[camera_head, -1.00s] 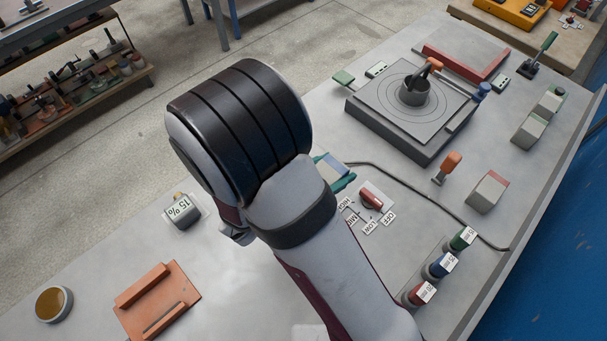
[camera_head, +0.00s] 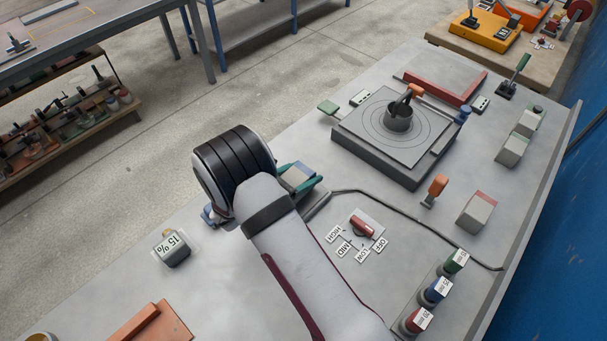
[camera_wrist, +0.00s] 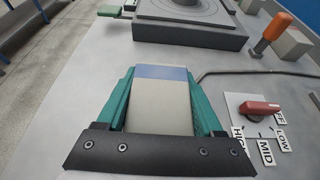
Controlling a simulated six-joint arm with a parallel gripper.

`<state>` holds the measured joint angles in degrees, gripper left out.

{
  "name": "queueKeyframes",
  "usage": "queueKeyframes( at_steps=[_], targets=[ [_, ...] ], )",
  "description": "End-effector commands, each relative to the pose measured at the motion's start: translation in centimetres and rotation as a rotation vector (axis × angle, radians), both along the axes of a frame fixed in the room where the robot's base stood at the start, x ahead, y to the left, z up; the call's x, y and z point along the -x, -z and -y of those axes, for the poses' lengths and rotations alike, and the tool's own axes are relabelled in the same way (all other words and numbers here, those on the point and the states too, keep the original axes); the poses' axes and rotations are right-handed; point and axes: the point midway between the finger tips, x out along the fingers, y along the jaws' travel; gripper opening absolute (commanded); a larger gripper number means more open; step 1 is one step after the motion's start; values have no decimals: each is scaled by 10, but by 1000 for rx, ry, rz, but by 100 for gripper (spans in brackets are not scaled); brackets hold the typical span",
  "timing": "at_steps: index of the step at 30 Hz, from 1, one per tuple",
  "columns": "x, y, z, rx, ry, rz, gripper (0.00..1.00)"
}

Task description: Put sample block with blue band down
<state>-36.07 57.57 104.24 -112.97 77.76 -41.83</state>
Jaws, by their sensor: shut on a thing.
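The sample block with the blue band (camera_wrist: 160,100) is pale grey, with the blue band across its far end. My gripper (camera_wrist: 160,75) has its teal fingers along both sides of the block and is shut on it. In the head view, the block (camera_head: 298,177) shows just beyond my wrist, above or on the grey bench (camera_head: 235,285). My arm hides part of it there. I cannot tell whether its underside touches the bench.
A red selector knob (camera_head: 362,226) with HIGH, MID, LOW and OFF labels is to the right. A cable (camera_head: 420,212) runs past it.

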Motion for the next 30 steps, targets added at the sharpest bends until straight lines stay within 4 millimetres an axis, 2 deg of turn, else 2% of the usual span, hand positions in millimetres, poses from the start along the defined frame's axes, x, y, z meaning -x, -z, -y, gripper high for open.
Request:
queueKeyframes(
  at_steps=[2, 11, 12, 17, 26, 30],
  targets=[
    [0, 7, 0, 0, 0, 1, 0],
    [0, 9, 0, -2, 0, 2, 0],
    [0, 10, 0, -1, 0, 1, 70],
    [0, 10, 0, -1, 0, 1, 99],
    [0, 6, 0, -2, 0, 2, 99],
    [17, -4, -19, -3, -5, 2, 99]
  ],
)
